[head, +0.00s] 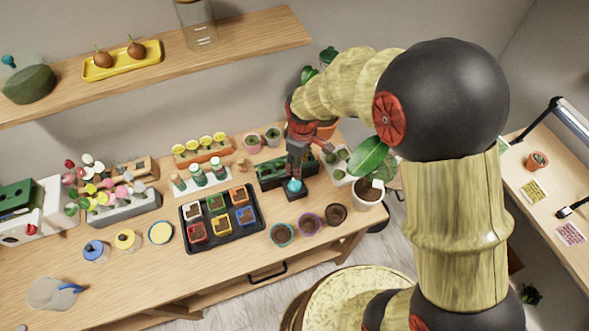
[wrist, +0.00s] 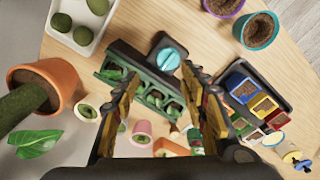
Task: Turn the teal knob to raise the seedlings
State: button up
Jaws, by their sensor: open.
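The teal knob (head: 294,185) sits on a dark block at the front of a green planter (head: 268,174). In the wrist view the round knob (wrist: 168,59) has a pale slot line across its top. The planter (wrist: 112,72) there shows small seedlings (wrist: 154,97) in its openings. My gripper (head: 297,170) is above the knob and planter. In the wrist view my gripper (wrist: 160,76) is open and empty, its two fingers apart, with the knob just beyond and between the tips. The fingers partly cover the planter's sides.
A black tray of coloured pots (head: 238,238) stands left of the knob. A white tray with round cacti (wrist: 82,50) is close beside the planter. A terracotta pot (wrist: 62,80) stands near my gripper.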

aim_at(295, 183)
jog(key=f, duration=0.1)
jog(key=a+f+n+p, duration=0.1)
jog(key=f, duration=0.1)
jog(key=shift+s+a+f+g, duration=0.15)
jog(key=shift+a+g, duration=0.15)
notch_tip(295, 183, down, 8)
jog(key=shift+r, duration=0.1)
jog(key=c, duration=0.3)
jog(key=c, duration=0.6)
